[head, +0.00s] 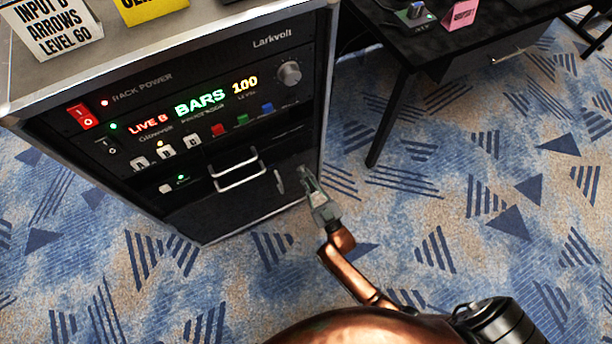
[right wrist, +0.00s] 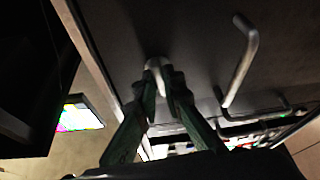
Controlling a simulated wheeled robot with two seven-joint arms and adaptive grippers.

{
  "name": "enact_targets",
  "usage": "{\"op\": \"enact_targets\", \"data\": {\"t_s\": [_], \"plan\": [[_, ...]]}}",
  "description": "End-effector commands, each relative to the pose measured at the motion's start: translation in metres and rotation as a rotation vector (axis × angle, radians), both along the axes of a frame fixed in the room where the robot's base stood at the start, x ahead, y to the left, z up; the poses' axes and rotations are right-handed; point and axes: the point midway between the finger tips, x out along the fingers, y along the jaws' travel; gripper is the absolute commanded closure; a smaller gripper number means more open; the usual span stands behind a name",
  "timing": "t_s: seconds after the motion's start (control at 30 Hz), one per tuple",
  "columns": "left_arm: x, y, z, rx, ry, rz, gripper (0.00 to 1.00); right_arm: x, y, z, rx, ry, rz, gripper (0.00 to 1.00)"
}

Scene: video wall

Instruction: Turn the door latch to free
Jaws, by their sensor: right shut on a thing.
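The door latch is a small pale piece low on the right edge of the black rack cabinet's front (head: 230,205). In the right wrist view the pale latch (right wrist: 155,66) sits between my fingertips. My right gripper (head: 308,180) is shut on it, and its greenish fingers (right wrist: 162,88) show on both sides of it. In the head view the fingers mostly cover the latch, so its exact angle cannot be told. My left gripper is not in view.
A black desk (head: 440,50) stands at the right, with one leg near the cabinet. Carpet in front is clear.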

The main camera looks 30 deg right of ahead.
Motion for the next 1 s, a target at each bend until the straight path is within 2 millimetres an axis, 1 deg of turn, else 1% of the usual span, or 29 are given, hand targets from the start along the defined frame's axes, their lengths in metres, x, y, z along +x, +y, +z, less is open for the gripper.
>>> {"op": "enact_targets", "data": {"t_s": [0.2, 0.4, 0.93, 0.97, 1.0], "plan": [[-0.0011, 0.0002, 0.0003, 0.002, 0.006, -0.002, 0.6, -0.0003, 0.0006, -0.0015, 0.115, 0.008, -0.001, 1.0], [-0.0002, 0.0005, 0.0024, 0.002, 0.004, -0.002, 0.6, -0.0003, 0.0011, -0.0017, 0.171, 0.01, 0.0, 1.0], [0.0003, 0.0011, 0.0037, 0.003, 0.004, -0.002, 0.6, -0.0003, 0.0012, -0.0019, 0.19, 0.011, 0.0, 1.0], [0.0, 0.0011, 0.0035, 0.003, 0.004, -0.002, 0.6, -0.0003, 0.0011, -0.0019, 0.19, 0.011, 0.0, 0.89], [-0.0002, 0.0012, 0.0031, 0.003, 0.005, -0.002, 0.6, -0.0004, 0.0011, -0.0018, 0.19, 0.011, 0.0, 0.87]]}}
